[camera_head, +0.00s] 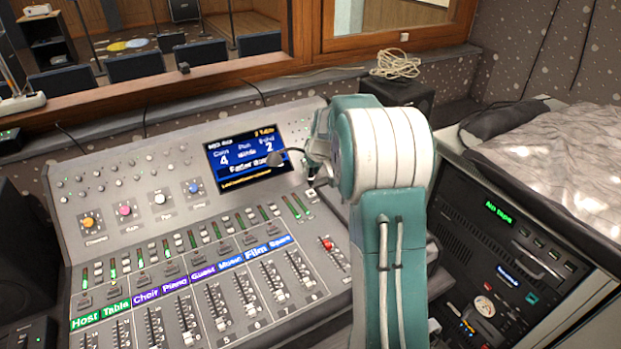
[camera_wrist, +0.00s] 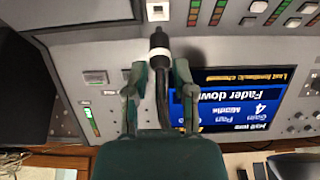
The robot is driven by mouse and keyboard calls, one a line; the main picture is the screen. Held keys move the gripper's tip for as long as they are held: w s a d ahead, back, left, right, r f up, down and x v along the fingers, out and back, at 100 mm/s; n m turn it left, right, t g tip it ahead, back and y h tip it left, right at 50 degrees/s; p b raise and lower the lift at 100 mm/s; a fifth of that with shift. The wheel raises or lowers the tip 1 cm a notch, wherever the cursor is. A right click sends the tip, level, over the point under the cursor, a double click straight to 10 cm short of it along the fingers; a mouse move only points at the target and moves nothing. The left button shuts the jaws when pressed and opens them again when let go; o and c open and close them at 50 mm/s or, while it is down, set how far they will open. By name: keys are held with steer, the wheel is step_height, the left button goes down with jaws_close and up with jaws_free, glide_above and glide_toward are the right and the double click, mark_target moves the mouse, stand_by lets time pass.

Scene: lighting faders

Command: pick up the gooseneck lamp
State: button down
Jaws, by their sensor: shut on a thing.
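The gooseneck lamp is a dark, thin neck with a black head and a pale band. In the wrist view the lamp (camera_wrist: 159,42) runs between the two green fingers of my gripper (camera_wrist: 158,82). My gripper is shut on the lamp, above the upper right of the mixing console (camera_head: 110,205). My teal and white arm hides part of the console behind it, and the lamp's far end is hidden.
The lit screen (camera_head: 247,155) is close beside the lamp. Rows of faders, knobs and buttons fill the console. A rack unit (camera_head: 510,265) stands to the right. A coiled cable (camera_head: 395,64) lies on a black box behind my arm, below the window frame.

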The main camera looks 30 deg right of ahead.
steer(key=s+a+r, duration=0.2)
steer(key=s+r, duration=0.4)
steer(key=s+a+r, duration=0.2)
steer(key=s+r, duration=0.4)
steer(key=s, duration=0.1)
steer(key=shift+a+r, duration=0.25)
stand_by(0.6)
stand_by(0.3)
